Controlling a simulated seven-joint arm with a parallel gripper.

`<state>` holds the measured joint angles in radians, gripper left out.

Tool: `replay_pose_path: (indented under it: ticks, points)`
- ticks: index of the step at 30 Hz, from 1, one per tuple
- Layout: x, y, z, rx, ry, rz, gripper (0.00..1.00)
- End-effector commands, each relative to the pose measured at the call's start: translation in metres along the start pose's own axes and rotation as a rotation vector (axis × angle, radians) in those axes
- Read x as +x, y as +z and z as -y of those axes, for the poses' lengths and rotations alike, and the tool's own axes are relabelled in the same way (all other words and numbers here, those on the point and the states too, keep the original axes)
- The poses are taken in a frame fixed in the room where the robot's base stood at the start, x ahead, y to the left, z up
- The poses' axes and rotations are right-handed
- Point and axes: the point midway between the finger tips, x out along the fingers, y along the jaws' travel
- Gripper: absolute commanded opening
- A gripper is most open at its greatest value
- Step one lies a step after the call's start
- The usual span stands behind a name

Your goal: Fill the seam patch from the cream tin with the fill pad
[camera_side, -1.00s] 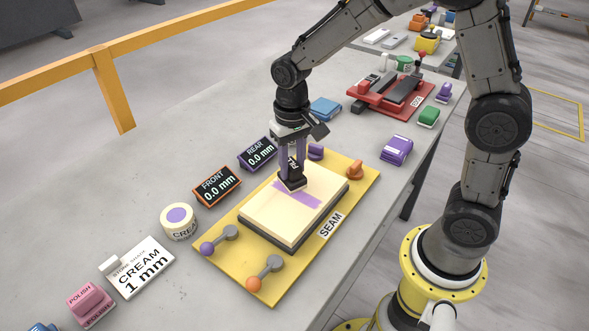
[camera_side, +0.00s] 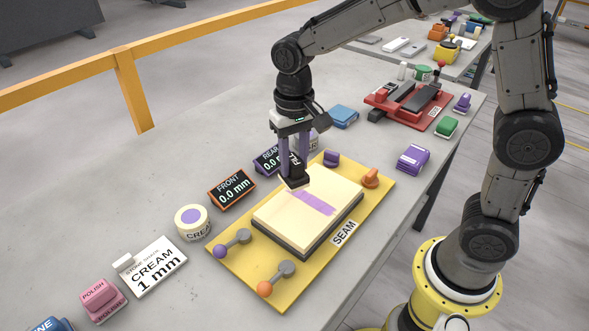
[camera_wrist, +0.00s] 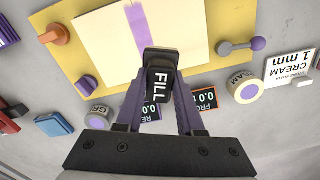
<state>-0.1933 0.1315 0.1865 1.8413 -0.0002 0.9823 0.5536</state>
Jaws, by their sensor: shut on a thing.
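My gripper (camera_side: 293,165) is shut on the fill pad (camera_wrist: 160,84), a dark block labelled FILL, with its purple fingers either side. In the side view the pad (camera_side: 293,179) is at the back-left edge of the cream slab (camera_side: 275,216), by the end of the purple seam strip (camera_side: 313,202); I cannot tell whether it touches. The wrist view shows the strip (camera_wrist: 136,30) running from the pad across the slab. The cream tin (camera_side: 192,224), round with a purple top, stands left of the yellow board, apart from the pad.
The yellow SEAM board (camera_side: 235,262) carries purple- and orange-knobbed clamps. The FRONT display (camera_side: 232,189) reads 0.0 mm; the REAR display (camera_side: 270,160) is partly hidden by my gripper. Another tin (camera_wrist: 98,116) is behind it. A CREAM 1 mm card (camera_side: 155,267) lies at left.

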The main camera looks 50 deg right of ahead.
Motion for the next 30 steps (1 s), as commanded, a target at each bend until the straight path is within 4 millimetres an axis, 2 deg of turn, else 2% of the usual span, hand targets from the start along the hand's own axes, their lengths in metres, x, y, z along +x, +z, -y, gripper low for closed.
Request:
replay_pose_path:
  ticks: [10,30]
  points:
    - [-0.027,-0.001,0.0,0.0,-0.002,-0.004,0.0]
    - [-0.029,0.0,0.0,0.003,-0.001,-0.002,0.0]
